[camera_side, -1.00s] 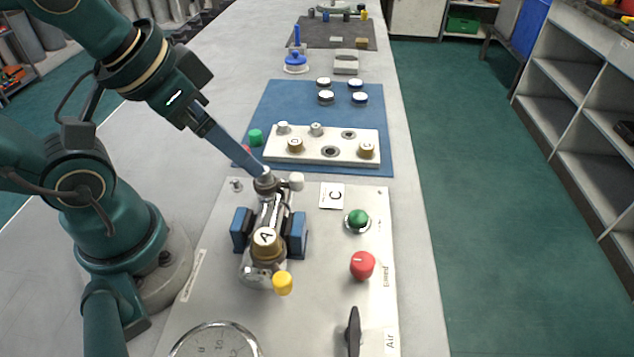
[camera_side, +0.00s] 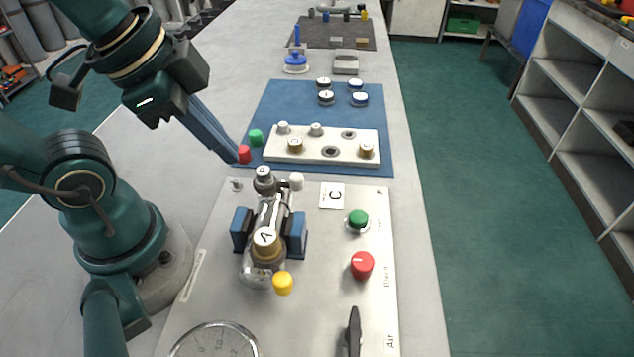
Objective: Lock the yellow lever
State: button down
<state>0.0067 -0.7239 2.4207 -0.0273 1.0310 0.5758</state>
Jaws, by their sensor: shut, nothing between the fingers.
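The yellow lever end (camera_side: 283,283) is a yellow cap at the front of the metal valve assembly. It sits just below and right of the brass cap marked A (camera_side: 265,245). The assembly is clamped between two blue blocks (camera_side: 297,235) on the light panel (camera_side: 320,300). My gripper (camera_side: 234,158) has long blue fingers, shut and empty. It is behind and left of the assembly, beside a small red cap (camera_side: 244,154) in the picture. It is well apart from the yellow lever end. I cannot tell whether it touches the red cap.
A white knob (camera_side: 296,181) and a round metal fitting (camera_side: 264,175) are at the assembly's back end. A green button (camera_side: 358,218), a red knob (camera_side: 362,265) and a black handle (camera_side: 353,330) stand on the right. A gauge (camera_side: 215,342) is at the front.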

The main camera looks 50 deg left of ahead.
jog(key=d+m, duration=0.1)
jog(key=m, duration=0.3)
jog(key=r+m+g, duration=0.2)
jog(key=m+g, duration=0.7)
jog(key=m, duration=1.6)
send_over(280, 276)
jog(key=s, duration=0.3)
jog(key=shift+w+d, duration=0.15)
jog(key=shift+w, duration=0.1)
jog(key=shift+f, duration=0.15)
jog(key=x, duration=1)
jog(key=shift+w+a, duration=0.2)
jog(key=shift+w, duration=2)
